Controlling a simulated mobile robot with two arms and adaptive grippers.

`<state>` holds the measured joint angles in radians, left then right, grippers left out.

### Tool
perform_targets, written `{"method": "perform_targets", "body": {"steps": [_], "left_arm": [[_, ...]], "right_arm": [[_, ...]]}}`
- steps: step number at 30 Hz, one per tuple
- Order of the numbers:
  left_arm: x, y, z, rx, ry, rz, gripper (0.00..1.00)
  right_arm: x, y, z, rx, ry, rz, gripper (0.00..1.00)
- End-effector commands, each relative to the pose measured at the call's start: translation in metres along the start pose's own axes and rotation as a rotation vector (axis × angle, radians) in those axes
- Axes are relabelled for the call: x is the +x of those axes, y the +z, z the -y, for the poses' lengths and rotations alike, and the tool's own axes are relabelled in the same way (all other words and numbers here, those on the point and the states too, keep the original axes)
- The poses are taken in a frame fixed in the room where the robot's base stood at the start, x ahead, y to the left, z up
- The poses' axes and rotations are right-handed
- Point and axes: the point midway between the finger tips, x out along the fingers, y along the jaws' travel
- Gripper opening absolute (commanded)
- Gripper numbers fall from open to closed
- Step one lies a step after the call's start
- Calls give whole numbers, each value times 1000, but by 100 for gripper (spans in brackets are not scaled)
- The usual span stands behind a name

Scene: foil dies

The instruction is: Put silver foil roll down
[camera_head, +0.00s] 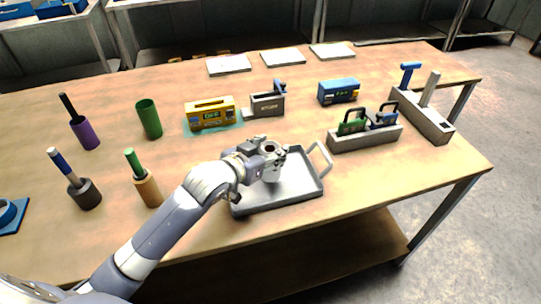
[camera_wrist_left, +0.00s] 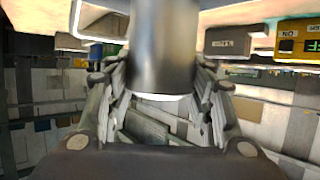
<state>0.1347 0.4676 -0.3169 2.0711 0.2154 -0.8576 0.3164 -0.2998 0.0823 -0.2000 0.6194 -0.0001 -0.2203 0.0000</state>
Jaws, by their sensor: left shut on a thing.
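My left gripper (camera_head: 268,158) is over the grey metal tray (camera_head: 304,186) near the table's front edge. It is shut on the silver foil roll (camera_head: 271,174), a short grey cylinder that looks upright. In the left wrist view the silver foil roll (camera_wrist_left: 164,45) fills the top middle, between the fingers of the left gripper (camera_wrist_left: 162,92). The fingers hide part of the roll in the head view. I cannot tell whether its lower end touches the tray floor. My right gripper is in neither view.
Behind the tray stand a yellow device (camera_head: 210,115), a grey holder (camera_head: 267,104) and a blue device (camera_head: 338,91). A grey rack (camera_head: 365,138) stands to the right.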

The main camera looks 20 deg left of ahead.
Motion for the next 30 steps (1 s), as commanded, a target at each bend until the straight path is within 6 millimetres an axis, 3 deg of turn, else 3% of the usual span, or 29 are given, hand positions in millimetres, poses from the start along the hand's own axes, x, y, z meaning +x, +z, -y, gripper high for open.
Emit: {"method": "perform_targets", "body": {"steps": [3, 6, 10, 22, 23, 25, 30], "left_arm": [[10, -6, 3, 1, 0, -3, 18], [16, 15, 2, -2, 2, 4, 18], [21, 27, 2, 0, 0, -1, 18], [23, 32, 2, 0, 1, -2, 18], [23, 33, 2, 0, 1, -1, 53], [23, 32, 2, 0, 1, -1, 68], [23, 32, 2, 0, 0, 0, 68]], "right_arm": [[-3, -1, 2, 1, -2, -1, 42], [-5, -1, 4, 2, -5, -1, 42], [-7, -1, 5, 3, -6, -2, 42], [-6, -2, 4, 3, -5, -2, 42], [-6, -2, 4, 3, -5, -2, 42], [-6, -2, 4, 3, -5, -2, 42], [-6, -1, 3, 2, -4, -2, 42]]}}
